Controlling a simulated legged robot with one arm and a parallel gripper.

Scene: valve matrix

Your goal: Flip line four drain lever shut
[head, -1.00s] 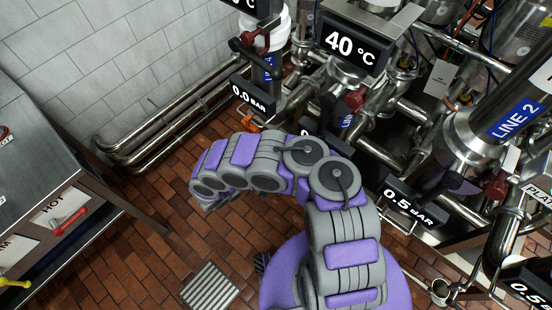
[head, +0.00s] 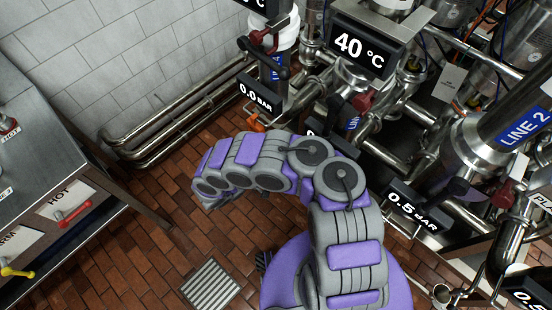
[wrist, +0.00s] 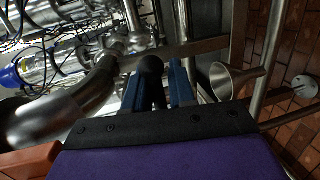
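A small orange lever-like part (head: 257,122) sits low on the pipework just below the 0.0 BAR display (head: 257,94) in the head view. I cannot read the line number there. My arm arches in front of the pipes and hides my gripper in the head view. In the wrist view, the two blue fingers of my gripper (wrist: 155,92) stand apart. A dark rounded part (wrist: 151,68) shows between or beyond them; I cannot tell whether they touch it. An orange-red piece (wrist: 28,162) shows at the lower left, close to the camera.
A metal funnel (wrist: 232,78) and a steel pipe stand right of the fingers. A wide curved pipe (wrist: 45,122) lies left. In the head view, the LINE 2 pipe (head: 510,130) is at the right, a steel bench (head: 50,165) at the left.

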